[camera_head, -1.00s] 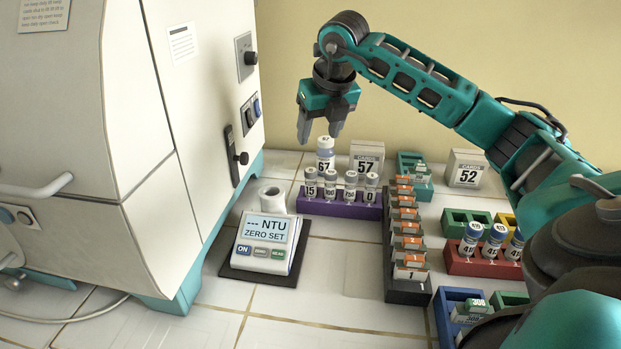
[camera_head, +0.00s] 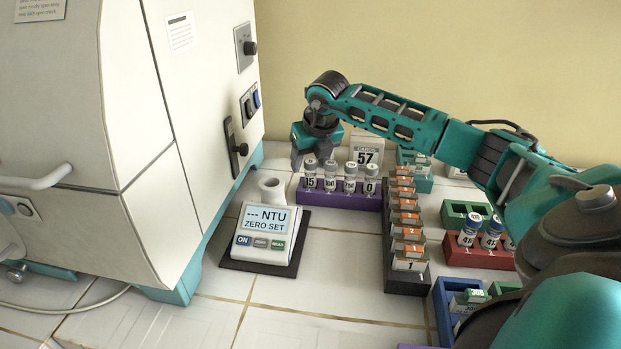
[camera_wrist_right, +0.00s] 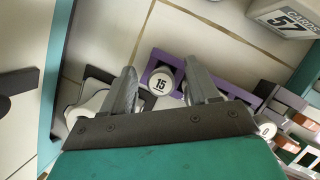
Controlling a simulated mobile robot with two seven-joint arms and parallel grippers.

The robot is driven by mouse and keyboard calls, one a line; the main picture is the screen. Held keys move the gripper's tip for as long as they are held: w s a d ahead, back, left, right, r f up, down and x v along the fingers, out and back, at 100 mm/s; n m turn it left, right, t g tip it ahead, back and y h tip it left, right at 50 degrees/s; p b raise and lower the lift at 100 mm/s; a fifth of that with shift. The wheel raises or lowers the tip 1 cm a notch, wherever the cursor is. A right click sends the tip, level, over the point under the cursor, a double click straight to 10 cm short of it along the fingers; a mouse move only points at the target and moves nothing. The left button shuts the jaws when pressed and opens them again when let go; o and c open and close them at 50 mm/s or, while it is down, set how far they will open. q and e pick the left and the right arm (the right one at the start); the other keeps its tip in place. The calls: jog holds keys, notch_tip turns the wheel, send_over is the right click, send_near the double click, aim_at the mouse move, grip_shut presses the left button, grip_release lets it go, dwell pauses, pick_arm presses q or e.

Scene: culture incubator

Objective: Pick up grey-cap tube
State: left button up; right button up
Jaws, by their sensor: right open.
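Four-slot purple rack (camera_head: 340,198) holds upright vials with greyish caps, labelled 15 (camera_head: 310,178), 100 (camera_head: 330,178), 750 (camera_head: 350,180) and 0 (camera_head: 370,182). My right gripper (camera_head: 309,154) is open and points down at the rack's left end, by the vial marked 15. In the right wrist view, the 15 cap (camera_wrist_right: 161,84) shows between the two spread fingers (camera_wrist_right: 162,88). I cannot tell how far the fingers reach down beside it. The 0 cap (camera_wrist_right: 267,130) shows at the right there; the middle vials are hidden behind the gripper. My left gripper is not in view.
The turbidity meter (camera_head: 266,232) stands in front of the rack on a dark mat. The big white incubator (camera_head: 190,110) is close on the left. A dark card rack (camera_head: 407,280) is at the right, and a sign 57 (camera_head: 367,150) stands behind.

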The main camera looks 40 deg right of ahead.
jog(key=shift+s+a+f, duration=0.1)
jog(key=shift+s+f, duration=0.05)
jog(key=shift+f, duration=0.45)
jog(key=c, duration=1)
jog(key=shift+c, duration=0.5)
jog(key=shift+r, duration=0.3)
